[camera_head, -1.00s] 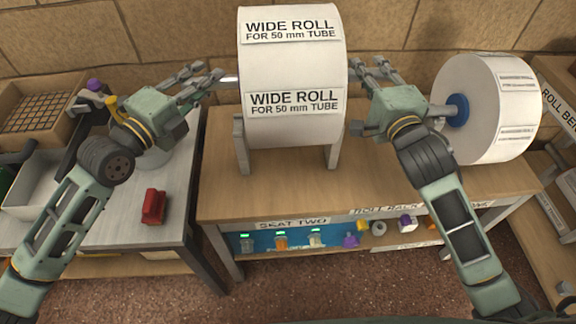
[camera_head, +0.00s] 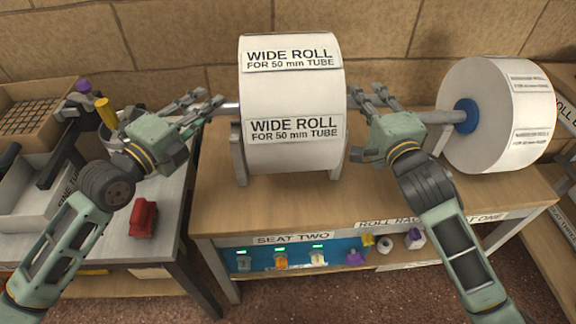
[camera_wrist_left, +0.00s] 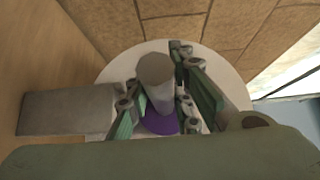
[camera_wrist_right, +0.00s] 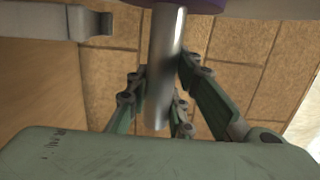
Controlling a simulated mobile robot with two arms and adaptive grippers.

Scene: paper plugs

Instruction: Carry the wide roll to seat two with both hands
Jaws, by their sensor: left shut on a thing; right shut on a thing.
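The wide roll (camera_head: 293,102) is large and white with two "WIDE ROLL" labels, above the "SEAT TWO" label (camera_head: 292,239). A metal bar (camera_head: 230,106) runs through its purple hub (camera_wrist_left: 158,124). My left gripper (camera_head: 212,105) is shut on the bar's left end, which shows between its fingers in the left wrist view (camera_wrist_left: 155,85). My right gripper (camera_head: 368,97) is shut on the right end, clear in the right wrist view (camera_wrist_right: 165,75). Two grey posts (camera_head: 237,155) (camera_head: 337,170) flank the roll's lower sides. I cannot tell whether the bar touches them.
A second white roll (camera_head: 498,110) with a blue hub sits on a bar to the right, near my right gripper. A side table (camera_head: 95,215) at left holds a red object (camera_head: 143,217) and trays. The wooden bench (camera_head: 300,205) is clear in front of the roll.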

